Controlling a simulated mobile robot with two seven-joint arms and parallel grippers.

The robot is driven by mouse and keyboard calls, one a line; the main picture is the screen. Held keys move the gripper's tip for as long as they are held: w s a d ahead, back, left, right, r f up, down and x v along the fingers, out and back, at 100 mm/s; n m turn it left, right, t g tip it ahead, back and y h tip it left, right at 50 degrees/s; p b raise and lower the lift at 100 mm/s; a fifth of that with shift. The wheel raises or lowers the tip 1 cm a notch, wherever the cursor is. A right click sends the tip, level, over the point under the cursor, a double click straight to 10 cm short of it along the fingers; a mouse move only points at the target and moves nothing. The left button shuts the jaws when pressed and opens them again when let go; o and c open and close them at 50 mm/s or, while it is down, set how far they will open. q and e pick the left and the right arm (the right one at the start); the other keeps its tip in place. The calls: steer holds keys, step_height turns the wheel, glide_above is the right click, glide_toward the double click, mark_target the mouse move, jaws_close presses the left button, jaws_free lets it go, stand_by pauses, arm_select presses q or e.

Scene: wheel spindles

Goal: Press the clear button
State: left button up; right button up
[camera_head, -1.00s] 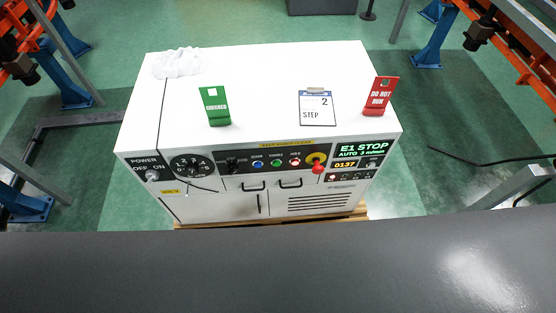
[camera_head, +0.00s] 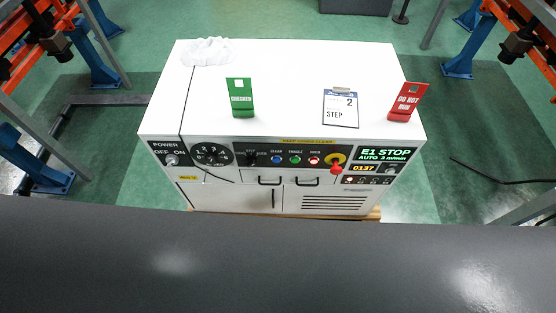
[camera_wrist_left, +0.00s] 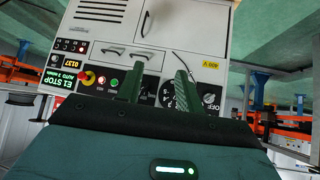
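The clear button (camera_head: 276,160) is the blue one on the front panel of a white cabinet (camera_head: 190,95), left of a green button (camera_head: 295,160) and a red one (camera_head: 314,160). In the left wrist view the panel appears upside down, with the green button (camera_wrist_left: 114,83) beside a finger; the blue button is not visible there and seems hidden behind that finger. My left gripper (camera_wrist_left: 156,80) is open, its two dark green fingers apart with nothing between them, pointing toward the cabinet front. My right gripper is in neither current view.
A red emergency knob on a yellow ring (camera_head: 336,159) and a lit E1 STOP display (camera_head: 387,154) lie right of the buttons. A dial (camera_head: 212,154) and power switch (camera_head: 171,159) lie left. A green stand (camera_head: 240,98), clipboard (camera_head: 340,110) and red stand (camera_head: 406,102) occupy the top.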

stand_by(0.4)
arm_select(q)
steer(key=shift+a, duration=0.2)
jaws_close()
steer(key=shift+d, duration=0.2)
stand_by(0.4)
steer(key=shift+a, duration=0.2)
stand_by(0.5)
